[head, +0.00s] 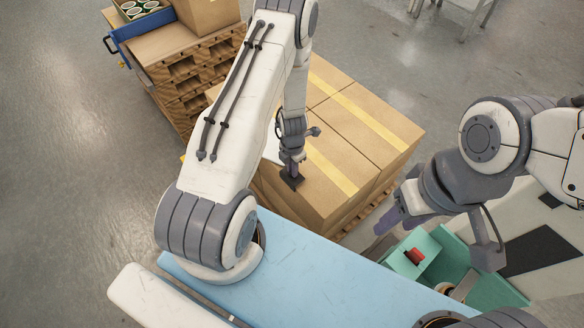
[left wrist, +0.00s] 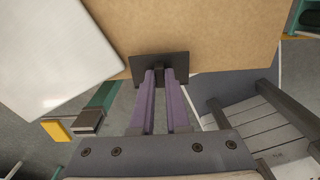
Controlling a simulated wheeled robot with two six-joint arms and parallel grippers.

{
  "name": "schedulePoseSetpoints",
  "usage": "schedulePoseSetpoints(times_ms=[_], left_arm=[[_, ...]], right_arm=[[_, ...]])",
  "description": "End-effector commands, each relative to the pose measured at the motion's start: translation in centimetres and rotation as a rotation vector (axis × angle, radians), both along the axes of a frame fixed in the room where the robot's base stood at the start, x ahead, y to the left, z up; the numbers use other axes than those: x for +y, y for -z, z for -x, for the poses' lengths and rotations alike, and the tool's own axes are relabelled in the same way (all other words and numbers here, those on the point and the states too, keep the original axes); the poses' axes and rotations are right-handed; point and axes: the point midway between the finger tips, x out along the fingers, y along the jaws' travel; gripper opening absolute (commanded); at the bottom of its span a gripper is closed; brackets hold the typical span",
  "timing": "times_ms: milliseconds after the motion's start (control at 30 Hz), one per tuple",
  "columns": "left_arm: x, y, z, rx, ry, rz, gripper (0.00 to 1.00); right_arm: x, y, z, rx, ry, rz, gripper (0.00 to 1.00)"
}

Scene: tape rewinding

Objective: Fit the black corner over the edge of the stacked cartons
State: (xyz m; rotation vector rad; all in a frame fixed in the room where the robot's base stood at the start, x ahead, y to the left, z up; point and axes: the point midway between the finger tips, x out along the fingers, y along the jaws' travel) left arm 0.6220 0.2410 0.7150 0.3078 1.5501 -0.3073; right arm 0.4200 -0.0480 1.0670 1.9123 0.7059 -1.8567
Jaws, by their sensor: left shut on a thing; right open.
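The stacked cartons (head: 345,135) are brown with yellow tape and stand on a pallet beyond my blue top. My left gripper (head: 291,172) is at their near left part, pointing down. It is shut on the black corner (head: 292,181), a small dark piece at its fingertips. In the left wrist view the purple fingers (left wrist: 160,75) pinch the corner (left wrist: 188,62), which lies against or just in front of a carton face (left wrist: 200,25). I cannot tell whether it touches. My right gripper (head: 396,210) is open, right of the cartons and above the green bin.
Grey floor is open at the left.

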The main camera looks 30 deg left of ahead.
Motion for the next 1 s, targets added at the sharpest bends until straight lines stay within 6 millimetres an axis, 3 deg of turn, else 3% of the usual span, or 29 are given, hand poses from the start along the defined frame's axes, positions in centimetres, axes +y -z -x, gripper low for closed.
schedulePoseSetpoints(times_ms=[767,800,867,1000], left_arm=[[0.0,1.4,0.0,0.000,0.000,0.000,0.00],[0.0,1.3,0.0,0.000,0.000,0.000,0.25],[0.0,1.3,0.0,0.000,0.000,0.000,0.48],[0.0,1.3,0.0,0.000,0.000,0.000,0.49]], right_arm=[[0.0,1.4,0.0,0.000,0.000,0.000,0.49],[0.0,1.3,0.0,0.000,0.000,0.000,0.49],[0.0,1.3,0.0,0.000,0.000,0.000,0.49],[0.0,1.3,0.0,0.000,0.000,0.000,0.49]])
